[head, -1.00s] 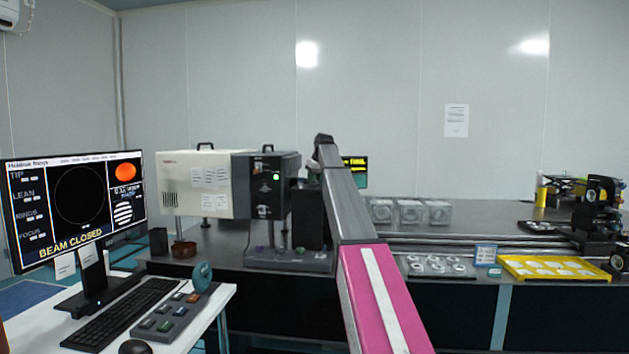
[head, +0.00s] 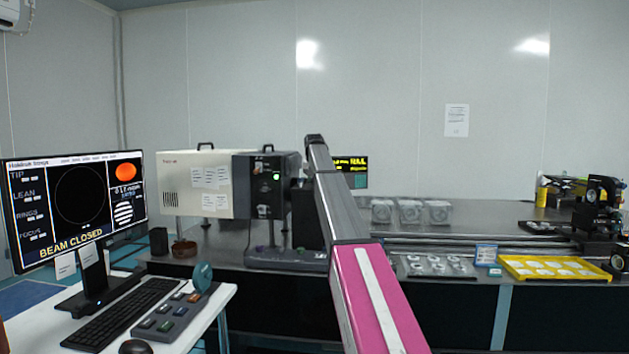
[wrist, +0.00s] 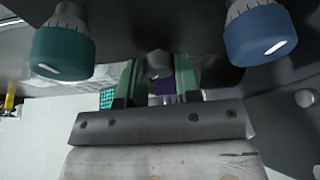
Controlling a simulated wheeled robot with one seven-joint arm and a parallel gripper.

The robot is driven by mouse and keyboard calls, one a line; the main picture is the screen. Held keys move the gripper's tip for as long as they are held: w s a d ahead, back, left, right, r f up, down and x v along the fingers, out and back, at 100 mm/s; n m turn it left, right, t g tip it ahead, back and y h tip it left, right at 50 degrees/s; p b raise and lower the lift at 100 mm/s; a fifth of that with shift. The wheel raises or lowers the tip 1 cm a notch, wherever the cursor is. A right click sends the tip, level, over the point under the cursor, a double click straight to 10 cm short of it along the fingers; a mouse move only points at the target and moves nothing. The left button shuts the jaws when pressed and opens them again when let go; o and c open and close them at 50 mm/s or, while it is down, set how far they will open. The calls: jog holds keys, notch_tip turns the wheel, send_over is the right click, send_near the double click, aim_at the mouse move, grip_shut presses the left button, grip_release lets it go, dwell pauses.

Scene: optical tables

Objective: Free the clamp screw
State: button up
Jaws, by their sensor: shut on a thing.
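In the wrist view, my gripper (wrist: 157,78) has its two green fingers pointing up into the picture under a dark metal body. A grey rounded part (wrist: 158,62) sits between the fingertips, and a purple part (wrist: 163,87) shows lower between the fingers. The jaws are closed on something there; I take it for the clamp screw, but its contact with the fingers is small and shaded. In the head view my arm hides the gripper in front of the dark instrument (head: 262,190) with a green light.
In the wrist view a teal knob (wrist: 62,50) is left of the fingers and a blue knob (wrist: 258,38) right, both close. In the head view, clear boxes (head: 409,211), a tray of rings (head: 436,266) and a yellow tray (head: 553,268) are on the right. The monitor (head: 77,205) reads BEAM CLOSED.

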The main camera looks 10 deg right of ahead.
jog(key=m, duration=0.2)
jog(key=m+h, duration=0.1)
jog(key=m, duration=0.1)
jog(key=shift+w+m+g+h, duration=0.1)
jog(key=shift+m+g+h, duration=0.2)
jog(key=shift+g, duration=0.1)
jog(key=shift+a+m+g+h, duration=0.1)
jog(key=shift+m+g+h, duration=0.2)
jog(key=shift+m, duration=0.8)
jog(key=shift+m+g+h, duration=0.2)
jog(key=shift+m+g, duration=0.2)
jog(key=shift+m, duration=0.7)
jog(key=o, duration=0.9)
jog(key=v, duration=1)
jog(key=shift+a+r, duration=0.2)
jog(key=shift+r, duration=0.15)
